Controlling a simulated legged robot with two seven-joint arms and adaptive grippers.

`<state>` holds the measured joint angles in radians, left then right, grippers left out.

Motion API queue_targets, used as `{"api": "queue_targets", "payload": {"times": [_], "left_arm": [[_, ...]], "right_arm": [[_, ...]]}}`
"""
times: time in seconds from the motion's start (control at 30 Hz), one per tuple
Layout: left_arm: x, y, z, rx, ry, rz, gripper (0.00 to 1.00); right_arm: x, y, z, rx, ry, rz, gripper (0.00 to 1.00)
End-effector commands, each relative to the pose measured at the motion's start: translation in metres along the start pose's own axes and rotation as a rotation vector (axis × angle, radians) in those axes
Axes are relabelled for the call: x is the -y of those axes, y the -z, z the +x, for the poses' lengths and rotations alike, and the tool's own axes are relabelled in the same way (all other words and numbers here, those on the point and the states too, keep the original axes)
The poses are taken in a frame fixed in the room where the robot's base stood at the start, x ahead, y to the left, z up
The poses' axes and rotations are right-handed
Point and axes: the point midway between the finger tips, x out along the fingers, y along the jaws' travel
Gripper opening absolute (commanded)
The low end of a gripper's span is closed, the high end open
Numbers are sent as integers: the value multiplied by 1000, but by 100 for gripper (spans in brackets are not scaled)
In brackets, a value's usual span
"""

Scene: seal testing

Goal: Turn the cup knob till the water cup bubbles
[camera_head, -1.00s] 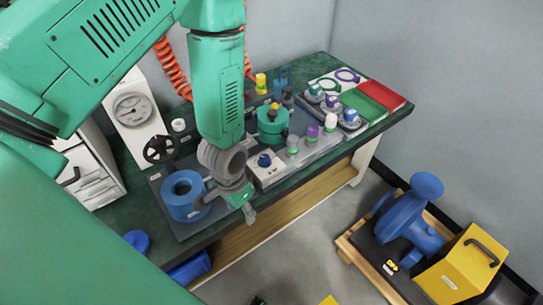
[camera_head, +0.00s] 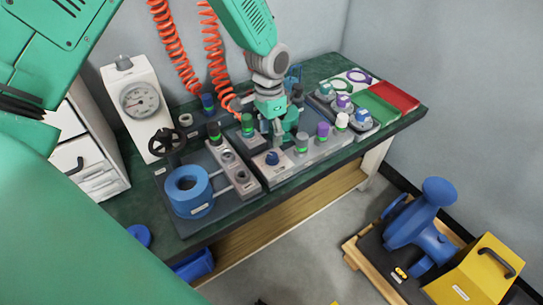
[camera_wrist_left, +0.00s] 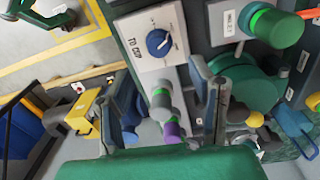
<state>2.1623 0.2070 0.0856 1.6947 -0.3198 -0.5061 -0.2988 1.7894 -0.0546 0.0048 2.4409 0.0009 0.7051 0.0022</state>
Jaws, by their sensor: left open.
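The cup knob (camera_head: 271,158) is a small blue knob on a white panel at the front of the grey bench unit. In the left wrist view the knob (camera_wrist_left: 158,42) sits beside a "TO CUP" label, its white mark visible. My left gripper (camera_head: 277,136) hangs just behind and above the knob, pointing down. In the left wrist view its two fingers are spread, with nothing between them, and the knob lies apart beyond them. The water cup (camera_head: 293,75) looks like the clear bluish vessel at the back, partly hidden by my arm; bubbles cannot be made out. My right gripper is not in view.
A teal round vessel (camera_head: 290,118) and several capped posts, including a purple one (camera_head: 323,131), stand close around the gripper. A blue ring (camera_head: 188,192), a dark handwheel (camera_head: 165,140) and a gauge (camera_head: 139,99) are left. Orange coiled hoses (camera_head: 171,45) hang behind.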

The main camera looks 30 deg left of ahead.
Motion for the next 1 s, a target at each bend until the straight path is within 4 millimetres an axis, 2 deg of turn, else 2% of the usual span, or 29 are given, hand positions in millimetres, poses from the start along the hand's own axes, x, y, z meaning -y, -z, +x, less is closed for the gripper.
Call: {"api": "queue_targets", "payload": {"times": [0.03, 0.2, 0.4, 0.57, 0.83, 0.87, 0.9, 0.97, 1.0], "left_arm": [[-1, -1, 15, 4, -1, 1, 49], [0, -1, 50, 1, -1, 1, 49], [0, 0, 76, -1, 0, 0, 49], [0, -1, 85, 0, 0, 0, 49], [0, 0, 85, -1, 0, 0, 49], [0, 0, 85, -1, 0, 0, 42], [0, 0, 85, -1, 0, 0, 28], [0, 0, 85, -1, 0, 0, 7], [0, 0, 85, -1, 0, 0, 0]], "right_arm": [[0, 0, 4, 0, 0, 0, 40], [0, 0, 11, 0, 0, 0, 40], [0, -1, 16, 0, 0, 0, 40], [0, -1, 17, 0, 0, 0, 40], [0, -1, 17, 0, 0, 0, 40], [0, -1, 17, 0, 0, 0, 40], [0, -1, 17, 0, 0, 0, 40], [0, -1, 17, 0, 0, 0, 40], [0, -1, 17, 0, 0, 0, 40]]}}
